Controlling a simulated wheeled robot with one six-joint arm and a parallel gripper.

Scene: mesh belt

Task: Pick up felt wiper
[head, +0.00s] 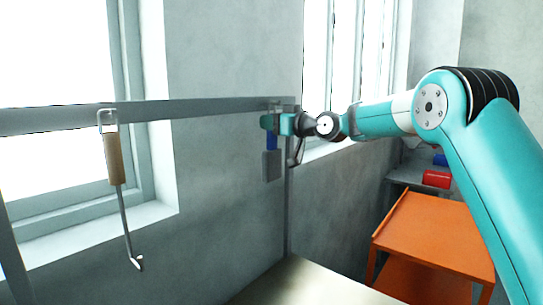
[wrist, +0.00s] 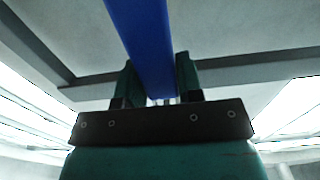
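The felt wiper has a blue handle (head: 271,141) and a flat grey pad (head: 272,166). It hangs upright just below the grey rail in the head view. My gripper (head: 270,123) is at the upper part of its handle. The wiper's top end is hidden behind my gripper, and the pad is out of the wrist view.
The grey rail (head: 200,108) runs along the wall past the windows. A wooden-handled hook tool (head: 114,158) hangs from it at left. An orange cart (head: 436,233) stands at lower right, with a red box (head: 437,179) behind it. A pale surface (head: 310,286) lies below.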

